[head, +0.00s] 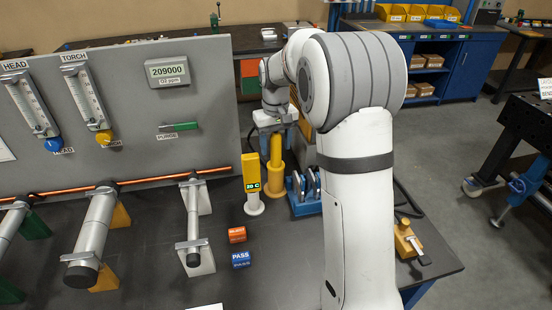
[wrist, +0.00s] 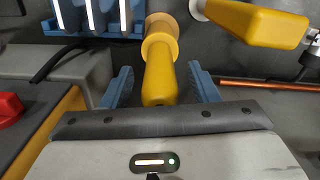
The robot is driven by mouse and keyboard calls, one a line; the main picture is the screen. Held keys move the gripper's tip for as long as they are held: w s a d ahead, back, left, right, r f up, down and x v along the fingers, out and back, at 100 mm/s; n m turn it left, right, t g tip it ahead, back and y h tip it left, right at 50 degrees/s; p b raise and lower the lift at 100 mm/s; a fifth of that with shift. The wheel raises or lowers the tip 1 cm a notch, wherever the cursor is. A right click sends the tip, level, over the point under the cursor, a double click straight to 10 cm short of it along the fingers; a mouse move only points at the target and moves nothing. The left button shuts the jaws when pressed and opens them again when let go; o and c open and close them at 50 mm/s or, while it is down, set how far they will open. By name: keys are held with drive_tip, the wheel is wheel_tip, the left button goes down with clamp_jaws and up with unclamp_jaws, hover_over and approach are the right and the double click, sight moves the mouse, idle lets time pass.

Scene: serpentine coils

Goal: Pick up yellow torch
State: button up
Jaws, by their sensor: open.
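The yellow torch (head: 276,158) stands upright on its wide end on the dark bench. In the wrist view the torch (wrist: 158,72) lies between the two blue fingers, with its wide head farther away and its narrow end near the palm. My gripper (wrist: 161,86) is open, with a gap visible on each side of the torch. In the head view my gripper (head: 275,120) is directly above the torch's top, pointing down; its fingers are hard to make out there.
A yellow meter reading 20 C (head: 252,174) on a white foot stands close left of the torch. A blue rack (head: 305,204) is close on the right. A grey panel (head: 130,110) and copper pipe (head: 150,180) are left.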

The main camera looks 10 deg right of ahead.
drive_tip(key=shift+c, duration=0.2)
clamp_jaws()
idle(0.4)
